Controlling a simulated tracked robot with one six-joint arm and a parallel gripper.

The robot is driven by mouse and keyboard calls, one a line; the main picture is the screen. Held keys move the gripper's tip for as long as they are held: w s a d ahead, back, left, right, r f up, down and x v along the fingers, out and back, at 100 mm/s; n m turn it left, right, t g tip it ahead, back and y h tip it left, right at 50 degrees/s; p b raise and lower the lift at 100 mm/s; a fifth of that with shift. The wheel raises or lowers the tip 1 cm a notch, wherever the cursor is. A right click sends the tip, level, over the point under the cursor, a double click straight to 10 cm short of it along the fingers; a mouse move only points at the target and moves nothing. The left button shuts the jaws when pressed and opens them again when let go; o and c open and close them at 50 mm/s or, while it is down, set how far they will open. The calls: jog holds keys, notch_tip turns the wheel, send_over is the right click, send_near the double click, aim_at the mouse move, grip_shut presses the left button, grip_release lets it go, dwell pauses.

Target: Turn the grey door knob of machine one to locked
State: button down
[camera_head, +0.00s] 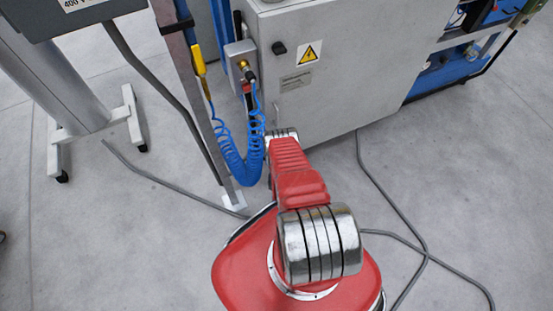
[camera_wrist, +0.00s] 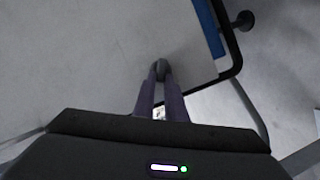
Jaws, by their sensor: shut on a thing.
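In the wrist view my gripper (camera_wrist: 160,77) has its two fingers close together around a small dark grey knob (camera_wrist: 161,66). The knob's rounded top shows between the fingertips. A pale grey surface lies behind it. In the head view a dark knob (camera_head: 279,48) sits on the grey machine cabinet (camera_head: 350,75), left of a yellow warning sign (camera_head: 309,53). My red arm reaches toward the cabinet's lower left, and my gripper's jaws are hidden there. I cannot tell whether both views show the same knob.
A blue coiled hose (camera_head: 238,165) hangs from a small box (camera_head: 240,60) left of the cabinet, close to my arm. Grey cables (camera_head: 400,210) lie on the floor. A wheeled stand (camera_head: 95,130) is at left. The wrist view shows a black-edged blue strip (camera_wrist: 210,30) at right.

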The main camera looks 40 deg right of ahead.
jog(key=shift+w+a+r, duration=0.1)
jog(key=shift+w+r, duration=0.05)
jog(key=shift+w, duration=0.3)
jog(key=c, duration=1.8)
grip_release()
jog(key=shift+s, duration=0.2)
